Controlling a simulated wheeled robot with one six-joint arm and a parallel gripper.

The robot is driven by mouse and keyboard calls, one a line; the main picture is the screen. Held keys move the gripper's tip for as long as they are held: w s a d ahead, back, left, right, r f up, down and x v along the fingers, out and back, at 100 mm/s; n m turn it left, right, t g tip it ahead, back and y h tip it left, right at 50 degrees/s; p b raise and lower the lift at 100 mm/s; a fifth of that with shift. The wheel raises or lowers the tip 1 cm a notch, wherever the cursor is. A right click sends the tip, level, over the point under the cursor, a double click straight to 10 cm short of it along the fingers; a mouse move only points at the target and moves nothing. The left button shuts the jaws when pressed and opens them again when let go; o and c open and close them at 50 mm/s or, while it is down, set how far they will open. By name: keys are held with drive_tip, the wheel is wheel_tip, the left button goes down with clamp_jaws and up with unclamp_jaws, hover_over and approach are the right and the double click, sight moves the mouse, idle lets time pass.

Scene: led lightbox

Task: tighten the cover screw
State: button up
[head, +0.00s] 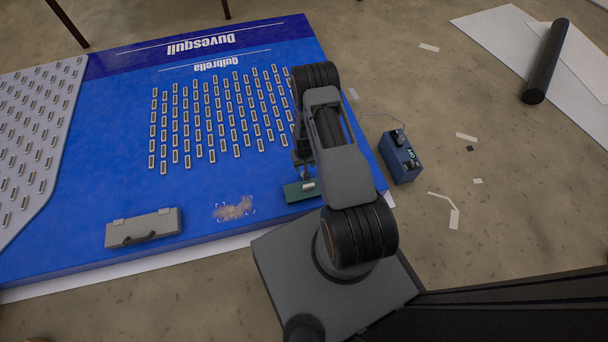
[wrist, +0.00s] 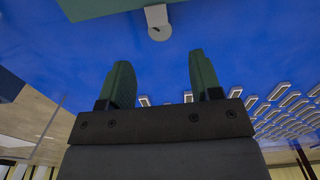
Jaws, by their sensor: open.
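In the head view a green cover (head: 298,192) lies near the right edge of the blue panel, partly behind my arm. A small whitish cylinder (head: 309,185), likely the screw, shows on it. In the wrist view the green cover (wrist: 115,8) is at the top edge. The whitish screw (wrist: 157,22), round with a dark mark on its end, sits at that cover's edge. My gripper (wrist: 158,62) is open, its two green fingers apart with nothing between them. The screw is beyond the fingertips in the picture, apart from them. My gripper is mostly hidden by my arm in the head view.
The blue panel (head: 80,205) carries rows of light modules (head: 220,112). A grey case (head: 143,228) and a tan smudge (head: 233,208) are on its near part. A blue box (head: 400,156) with a cable stands right. A black roll (head: 546,60) and scraps lie on the floor.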

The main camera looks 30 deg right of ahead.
wheel_tip(320, 180, down, 8)
drive_tip(key=b, duration=0.2)
drive_tip(key=shift+r+b, duration=0.25)
drive_tip(key=shift+b, duration=0.05)
drive_tip(key=c, duration=0.9)
drive_tip(key=shift+c, duration=0.2)
drive_tip(key=shift+m+b, duration=0.75)
drive_tip(key=shift+m, duration=2.35)
